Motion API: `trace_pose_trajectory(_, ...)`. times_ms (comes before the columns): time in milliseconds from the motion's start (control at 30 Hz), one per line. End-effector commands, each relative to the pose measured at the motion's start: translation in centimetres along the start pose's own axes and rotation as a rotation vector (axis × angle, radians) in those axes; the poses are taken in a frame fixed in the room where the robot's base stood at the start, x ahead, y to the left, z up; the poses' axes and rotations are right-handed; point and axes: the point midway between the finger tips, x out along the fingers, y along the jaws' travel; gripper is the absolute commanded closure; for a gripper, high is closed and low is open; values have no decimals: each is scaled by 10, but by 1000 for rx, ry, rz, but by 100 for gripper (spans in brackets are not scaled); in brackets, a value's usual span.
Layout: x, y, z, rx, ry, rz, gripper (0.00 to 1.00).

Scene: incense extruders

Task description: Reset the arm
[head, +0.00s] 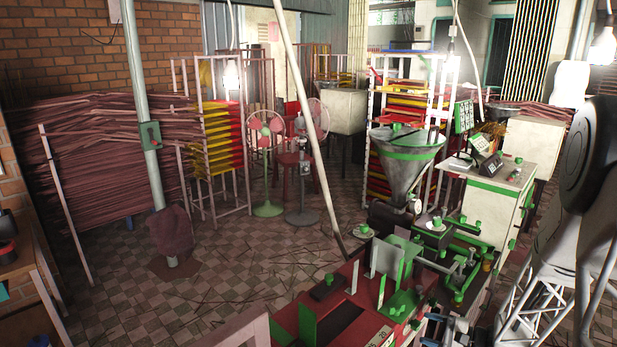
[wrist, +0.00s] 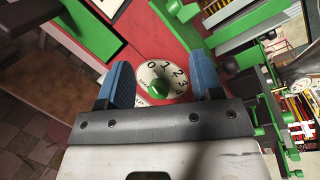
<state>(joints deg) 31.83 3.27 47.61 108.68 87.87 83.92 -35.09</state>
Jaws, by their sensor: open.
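My gripper (wrist: 160,62) shows in the wrist view with its two blue fingers spread apart and nothing held between them. Between and beyond the fingers is a round white dial (wrist: 148,71) with numbers and a green knob (wrist: 159,87) at its middle. The dial sits on the red surface of a machine (wrist: 176,35). The fingers stand on either side of the dial in the picture; I cannot tell how far above it they are.
The red and green extruder machine (head: 340,300) fills the lower middle of the head view, with a metal hopper (head: 408,170) behind it. A white cabinet (head: 490,210) stands at its right. Standing fans (head: 265,140), racks and incense bundles (head: 90,150) stand farther back. Tiled floor (head: 230,260) is open at left.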

Motion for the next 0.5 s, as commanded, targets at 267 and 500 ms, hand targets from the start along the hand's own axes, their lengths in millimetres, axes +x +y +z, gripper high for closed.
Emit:
trace_pose_trajectory(267, 30, -30, 91, -87, -104, 287, 40)
trace_pose_trajectory(500, 40, -41, 165, -185, -148, 534, 40)
